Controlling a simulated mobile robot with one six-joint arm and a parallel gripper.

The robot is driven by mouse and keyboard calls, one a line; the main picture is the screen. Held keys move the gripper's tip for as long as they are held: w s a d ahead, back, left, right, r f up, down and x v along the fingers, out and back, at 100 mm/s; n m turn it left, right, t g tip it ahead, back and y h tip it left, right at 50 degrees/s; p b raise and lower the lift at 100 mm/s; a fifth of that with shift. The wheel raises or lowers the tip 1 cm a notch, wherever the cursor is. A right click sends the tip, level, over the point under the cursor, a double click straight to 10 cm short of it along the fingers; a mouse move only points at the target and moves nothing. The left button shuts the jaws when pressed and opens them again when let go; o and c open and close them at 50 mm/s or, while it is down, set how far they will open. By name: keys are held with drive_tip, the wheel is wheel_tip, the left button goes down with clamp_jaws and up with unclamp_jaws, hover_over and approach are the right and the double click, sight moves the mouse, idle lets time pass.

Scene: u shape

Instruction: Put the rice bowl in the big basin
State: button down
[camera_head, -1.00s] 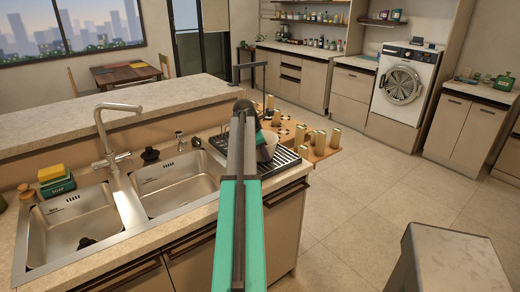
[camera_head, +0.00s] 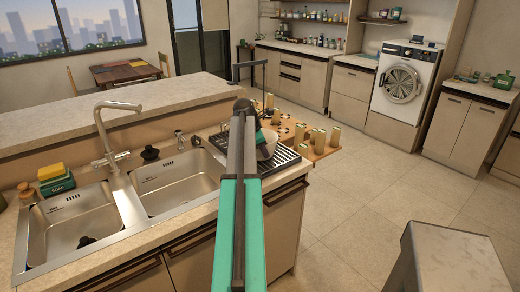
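A pale bowl (camera_head: 267,148), which looks like the rice bowl, is on the dark dish rack (camera_head: 284,158) at the right end of the sink counter. My arm covers its left part. The double sink has a left basin (camera_head: 75,228) and a right basin (camera_head: 178,184). Both look empty apart from a dark drain in the left one; I cannot tell which is bigger.
A tall faucet (camera_head: 103,135) stands behind the basins. A yellow sponge on a green soap box (camera_head: 56,180) is at the left. A wooden board with several tan cups (camera_head: 320,150) lies beyond the rack. Open floor (camera_head: 360,200) is at the right, with a grey block (camera_head: 450,262) in front.

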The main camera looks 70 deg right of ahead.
drive_tip(key=shift+r, duration=0.15)
drive_tip(key=shift+r+b, duration=0.5)
drive_tip(key=shift+r, duration=1.15)
drive_tip(key=s+a+b, duration=0.1)
drive_tip(key=s+a, duration=0.1)
drive_tip(key=a, duration=0.5)
drive_tip(key=s+a+r+b, duration=0.1)
drive_tip(key=s+a, duration=0.1)
drive_tip(key=a, duration=0.6)
drive_tip(key=shift+s+a+r+b, duration=0.15)
drive_tip(key=shift+s+r+b, duration=0.1)
drive_tip(key=shift+s+b, duration=0.05)
